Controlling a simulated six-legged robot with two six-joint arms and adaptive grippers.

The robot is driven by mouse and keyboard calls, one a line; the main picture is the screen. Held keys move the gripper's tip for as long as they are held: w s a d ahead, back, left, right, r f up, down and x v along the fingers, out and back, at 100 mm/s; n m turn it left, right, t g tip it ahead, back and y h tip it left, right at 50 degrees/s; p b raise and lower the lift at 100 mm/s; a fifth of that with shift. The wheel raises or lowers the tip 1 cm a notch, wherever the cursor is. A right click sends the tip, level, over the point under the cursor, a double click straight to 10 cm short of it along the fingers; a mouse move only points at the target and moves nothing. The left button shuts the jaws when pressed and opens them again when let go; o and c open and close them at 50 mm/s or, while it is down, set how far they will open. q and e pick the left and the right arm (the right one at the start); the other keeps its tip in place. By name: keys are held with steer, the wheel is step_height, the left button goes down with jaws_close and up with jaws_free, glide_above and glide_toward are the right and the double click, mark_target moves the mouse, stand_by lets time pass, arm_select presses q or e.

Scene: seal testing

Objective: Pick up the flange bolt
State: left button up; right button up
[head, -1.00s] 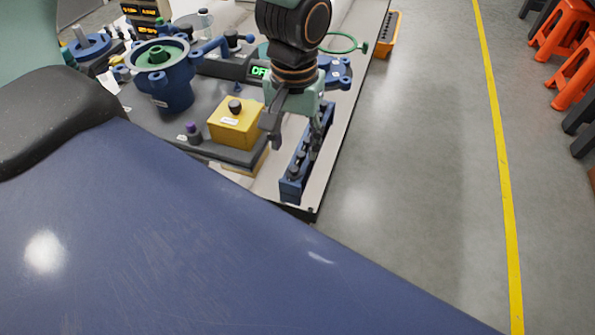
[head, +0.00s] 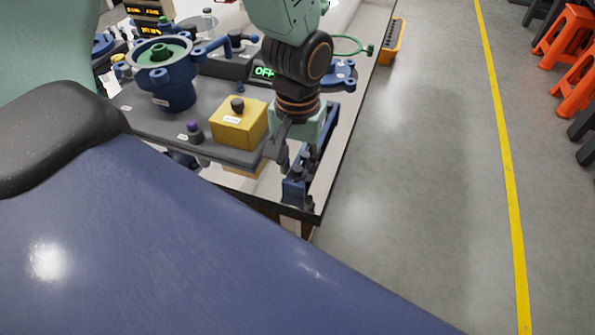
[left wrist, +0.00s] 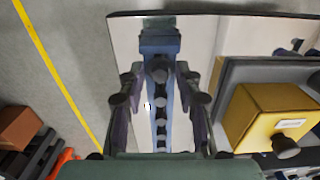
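A blue bolt rack (head: 294,194) lies along the right edge of the table, holding several dark round-headed bolts in a row. In the left wrist view, the rack (left wrist: 159,42) runs down the middle. The flange bolt is most likely the dark bolt (left wrist: 158,75) nearest the rack's end block, but I cannot tell for certain. My left gripper (head: 284,160) is low over the near end of the rack. In the left wrist view, my left gripper (left wrist: 160,98) is open, one finger on each side of the rack, with nothing gripped. My right gripper is not in view.
A yellow box with a dark knob (head: 238,124) stands on a grey plate (head: 226,152) left of the rack. A blue housing with a green ring (head: 168,85) stands behind it. The table edge drops to open floor (head: 410,200) on the right.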

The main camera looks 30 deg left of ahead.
arm_select(q)
steer(key=c, duration=0.5)
jaws_close()
steer(key=shift+s, duration=0.1)
